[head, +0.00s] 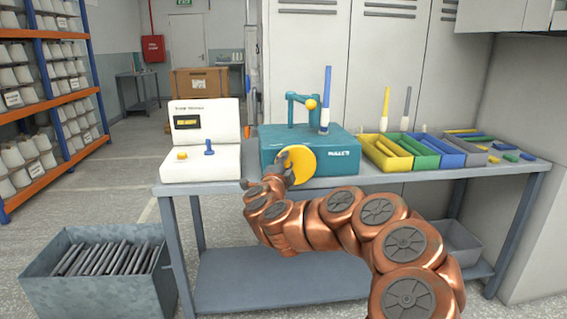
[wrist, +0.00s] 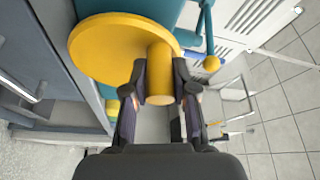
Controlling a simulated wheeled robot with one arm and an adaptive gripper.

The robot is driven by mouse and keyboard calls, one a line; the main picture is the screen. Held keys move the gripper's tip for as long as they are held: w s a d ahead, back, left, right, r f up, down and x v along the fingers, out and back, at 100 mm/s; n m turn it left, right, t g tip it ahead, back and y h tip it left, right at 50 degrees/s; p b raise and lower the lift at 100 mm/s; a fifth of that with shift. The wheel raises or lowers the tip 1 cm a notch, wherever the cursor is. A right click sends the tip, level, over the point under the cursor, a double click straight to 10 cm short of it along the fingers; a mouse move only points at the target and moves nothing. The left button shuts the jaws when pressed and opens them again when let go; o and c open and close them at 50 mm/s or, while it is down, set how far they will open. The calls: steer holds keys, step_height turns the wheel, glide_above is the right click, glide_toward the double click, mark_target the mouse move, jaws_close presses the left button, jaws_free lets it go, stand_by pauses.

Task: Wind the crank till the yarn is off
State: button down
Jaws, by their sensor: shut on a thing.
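The teal winder (head: 345,148) stands on the grey bench. A yellow crank disc (head: 302,164) is on its front; the disc also shows in the wrist view (wrist: 105,45). My gripper (head: 281,170) is at the left side of the disc. In the wrist view its fingers (wrist: 160,82) are shut on the yellow crank handle (wrist: 159,60), one on each side. A blue bobbin (head: 327,85) with a whitish lower part stands upright on top of the winder. I cannot tell how much yarn is on it. A teal arm with a yellow ball (head: 311,104) is beside it.
A white machine (head: 205,145) with a small display stands left of the winder. Yellow, green, blue and grey trays (head: 387,158) with bobbins are to the right. A metal bin (head: 95,270) of dark rods is on the floor. Loose pieces lie at the bench's right end.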

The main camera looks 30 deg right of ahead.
steer(key=shift+d, duration=0.1)
stand_by(0.4)
steer(key=c, duration=0.9)
jaws_free()
steer(key=shift+v, duration=6.05)
steer(key=shift+r, duration=0.2)
